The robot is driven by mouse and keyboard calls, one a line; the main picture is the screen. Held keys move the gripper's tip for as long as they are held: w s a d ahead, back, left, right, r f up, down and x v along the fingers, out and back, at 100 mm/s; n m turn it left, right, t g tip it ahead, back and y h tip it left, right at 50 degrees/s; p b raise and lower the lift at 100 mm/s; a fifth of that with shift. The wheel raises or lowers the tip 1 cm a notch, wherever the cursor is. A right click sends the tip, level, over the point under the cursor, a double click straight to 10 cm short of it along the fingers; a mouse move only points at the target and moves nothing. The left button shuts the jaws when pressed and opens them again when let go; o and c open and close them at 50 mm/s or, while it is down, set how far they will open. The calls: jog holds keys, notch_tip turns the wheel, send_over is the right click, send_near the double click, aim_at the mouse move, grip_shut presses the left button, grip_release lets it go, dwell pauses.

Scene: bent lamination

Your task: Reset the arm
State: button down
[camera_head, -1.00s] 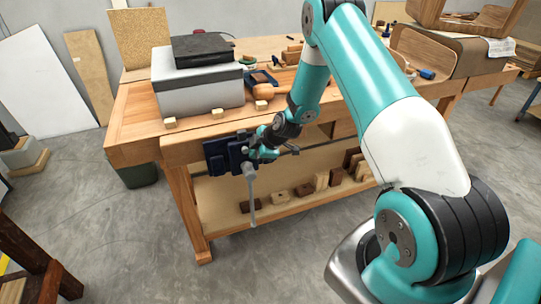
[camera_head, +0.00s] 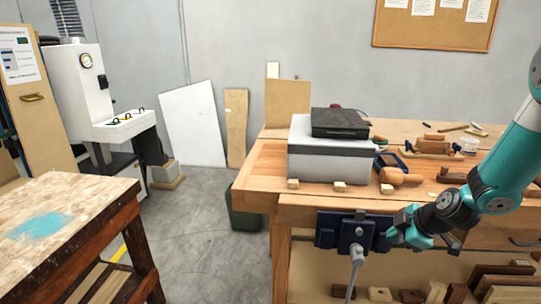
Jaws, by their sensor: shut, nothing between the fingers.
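My arm comes in from the right edge and reaches left. My gripper (camera_head: 394,236) is in front of the workbench's front edge, close to the dark blue vise (camera_head: 343,233). Its fingers are small in this view and look shut, with nothing seen between them. The grey vise handle (camera_head: 355,262) hangs down just left of my gripper. I cannot tell whether the gripper touches the vise.
The wooden workbench (camera_head: 262,178) carries a grey box (camera_head: 335,163) with a black case (camera_head: 340,122) on top, a mallet (camera_head: 400,177) and small tools. A paint-stained table (camera_head: 100,198) stands at left. A white machine (camera_head: 85,92) stands behind it.

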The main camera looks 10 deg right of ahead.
jog(key=s+a+r+m+g+y, duration=0.1)
jog(key=s+a+r+g, duration=0.1)
jog(key=s+a+r, duration=0.45)
jog(key=s+a+r+m+g+y, duration=0.1)
jog(key=s+a+r+m, duration=0.15)
jog(key=a+r, duration=0.65)
jog(key=s+a+r+m+g, duration=0.1)
jog(key=s+a, duration=0.3)
jog(key=s, duration=0.4)
jog(key=s+a+r+m+g+h, duration=0.1)
jog(key=s+a+r+g, duration=0.1)
jog(key=s, duration=0.7)
jog(key=shift+a+r+m, duration=0.35)
jog(key=shift+a+r, duration=0.15)
jog(key=shift+a, duration=0.55)
jog(key=shift+s, duration=0.1)
